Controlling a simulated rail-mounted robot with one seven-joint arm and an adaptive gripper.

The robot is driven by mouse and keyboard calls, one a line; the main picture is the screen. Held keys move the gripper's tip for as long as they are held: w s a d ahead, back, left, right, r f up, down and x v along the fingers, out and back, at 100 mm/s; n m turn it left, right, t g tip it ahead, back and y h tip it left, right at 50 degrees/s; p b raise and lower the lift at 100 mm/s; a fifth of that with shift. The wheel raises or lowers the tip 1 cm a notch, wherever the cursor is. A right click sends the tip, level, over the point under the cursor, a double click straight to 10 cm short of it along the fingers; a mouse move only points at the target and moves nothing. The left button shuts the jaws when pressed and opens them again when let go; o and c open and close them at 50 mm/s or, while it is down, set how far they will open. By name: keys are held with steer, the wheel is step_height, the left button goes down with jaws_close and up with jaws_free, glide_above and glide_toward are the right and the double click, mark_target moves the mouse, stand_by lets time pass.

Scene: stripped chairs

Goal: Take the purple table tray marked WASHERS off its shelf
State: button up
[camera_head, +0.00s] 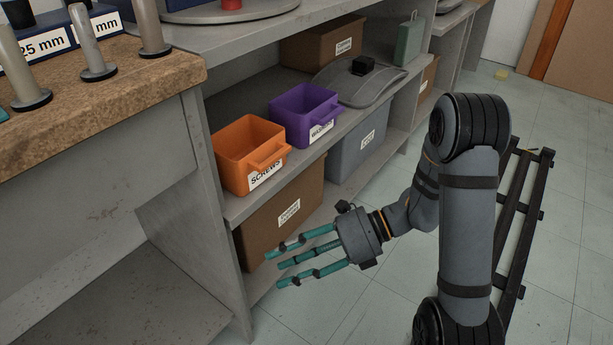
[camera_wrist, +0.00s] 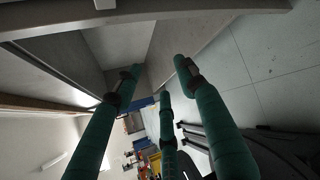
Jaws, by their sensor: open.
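The purple tray (camera_head: 303,113) with a white WASHERS label stands upright on the middle shelf (camera_head: 345,119) in the head view. It has a handle bar on its front, near the label. My gripper (camera_head: 287,263) is in front of the lower part of the shelf unit, below and apart from the purple tray. Its teal fingers are spread open and empty and point left. In the wrist view the open fingers (camera_wrist: 160,85) show with nothing between them; the purple tray is not seen there.
An orange SCREWS tray (camera_head: 248,153) stands just left of the purple tray. A grey curved lid-like piece (camera_head: 358,84) lies to its right. Brown (camera_head: 283,212) and grey (camera_head: 361,146) boxes sit below. A thick-topped workbench (camera_head: 100,90) stands at left. Free floor (camera_head: 375,300) lies in front.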

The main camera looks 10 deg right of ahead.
steer(key=w+d+r+m+t+y+p, duration=0.1)
steer(key=w+d+r+m+t+p, duration=0.15)
steer(key=w+r+m+t, duration=0.35)
steer(key=w+d+r+m+t+p, duration=0.1)
steer(key=w+d+r+m+t, duration=0.2)
steer(key=w, duration=0.4)
steer(key=m+t+h+p, duration=0.2)
steer(key=m+t+h, duration=0.4)
steer(key=m, duration=0.5)
glide_toward(333, 116)
steer(key=shift+t+y, duration=0.5)
steer(key=shift+t, duration=0.1)
steer(key=x, duration=0.3)
steer(key=b+x, duration=0.1)
steer(key=x, duration=0.1)
steer(key=f+b+x, duration=0.1)
steer(key=x, duration=0.2)
steer(key=shift+w+a+f, duration=0.1)
steer(key=shift+w+a, duration=0.15)
steer(key=shift+w, duration=0.05)
steer(key=shift+c, duration=0.5)
jaws_close()
